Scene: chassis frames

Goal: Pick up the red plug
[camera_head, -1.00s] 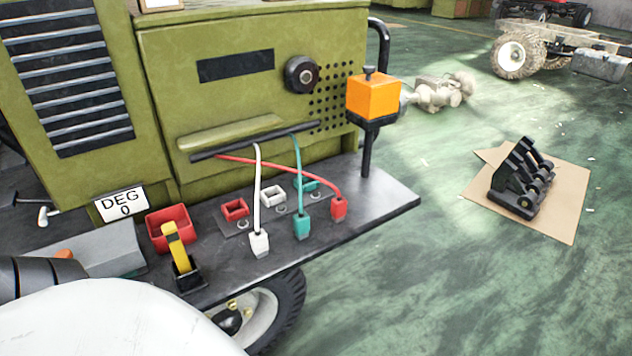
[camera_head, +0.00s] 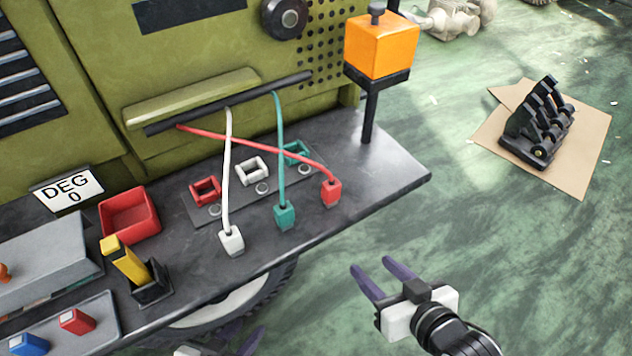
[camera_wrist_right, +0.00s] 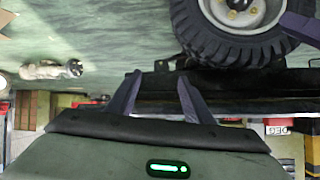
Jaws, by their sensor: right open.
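The red plug (camera_head: 331,193) stands on the dark shelf (camera_head: 385,185), at the right end of a red cable running from the bar on the green machine. A teal plug (camera_head: 285,216) and a white plug (camera_head: 232,240) stand to its left, each on its own cable. My right gripper (camera_head: 372,266) is open and empty, below and right of the red plug, beyond the shelf's front edge and apart from it. Its spread fingers also show in the right wrist view (camera_wrist_right: 159,76). My left gripper (camera_head: 243,338) is only partly visible at the bottom edge; its opening is unclear.
Red, white and teal sockets sit on a plate behind the plugs. An orange box (camera_head: 382,46) on a post rises at the shelf's right end. A red bin (camera_head: 130,214) and yellow-handled tool (camera_head: 124,260) stand left. A wheel is below the shelf.

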